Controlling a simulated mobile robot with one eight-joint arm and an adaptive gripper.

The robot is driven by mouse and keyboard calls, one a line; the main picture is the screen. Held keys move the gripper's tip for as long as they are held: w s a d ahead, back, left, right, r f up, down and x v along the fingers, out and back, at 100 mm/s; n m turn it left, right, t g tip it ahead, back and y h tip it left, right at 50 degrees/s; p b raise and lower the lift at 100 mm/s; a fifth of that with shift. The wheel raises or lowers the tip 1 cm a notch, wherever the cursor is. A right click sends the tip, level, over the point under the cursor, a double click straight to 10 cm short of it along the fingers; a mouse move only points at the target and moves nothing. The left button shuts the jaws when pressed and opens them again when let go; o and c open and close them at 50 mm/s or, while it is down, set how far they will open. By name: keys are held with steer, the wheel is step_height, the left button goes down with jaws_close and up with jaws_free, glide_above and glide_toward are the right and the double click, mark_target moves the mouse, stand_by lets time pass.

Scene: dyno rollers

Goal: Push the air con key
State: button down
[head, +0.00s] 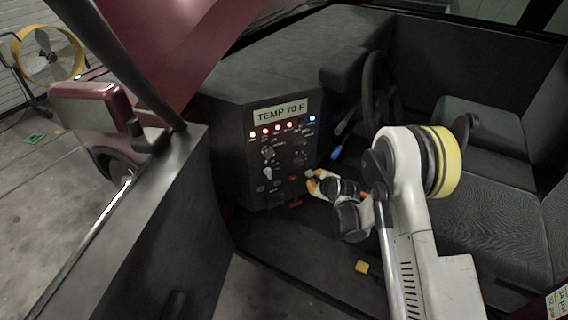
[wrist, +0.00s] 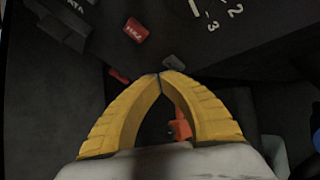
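The dark control panel (head: 285,150) stands left of the steering wheel, with a "TEMP 70 F" display (head: 280,111), a row of small lights, knobs and keys. I cannot read which key is the air con key. My gripper (head: 311,180) is at the panel's lower right. In the wrist view its yellow fingers (wrist: 160,75) meet at the tips, with nothing between them. A small grey key (wrist: 174,63) lies just beyond the tips; contact cannot be told. A red key (wrist: 135,30) with blurred lettering is further up left.
A steering wheel (head: 380,85) and a blue-handled lever (head: 337,152) are right of the panel. A yellow block (head: 362,266) lies on the cab floor. Seats (head: 490,190) fill the right. The open door (head: 165,220) stands at the left.

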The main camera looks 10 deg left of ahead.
stand_by(0.4)
steer(key=shift+w+a, duration=0.25)
steer(key=shift+w, duration=0.1)
stand_by(0.3)
steer(key=shift+s+d, duration=0.25)
steer(key=shift+s, duration=0.1)
stand_by(0.3)
steer(key=s+d, duration=0.3)
steer(key=s, duration=0.2)
steer(key=shift+d, duration=0.2)
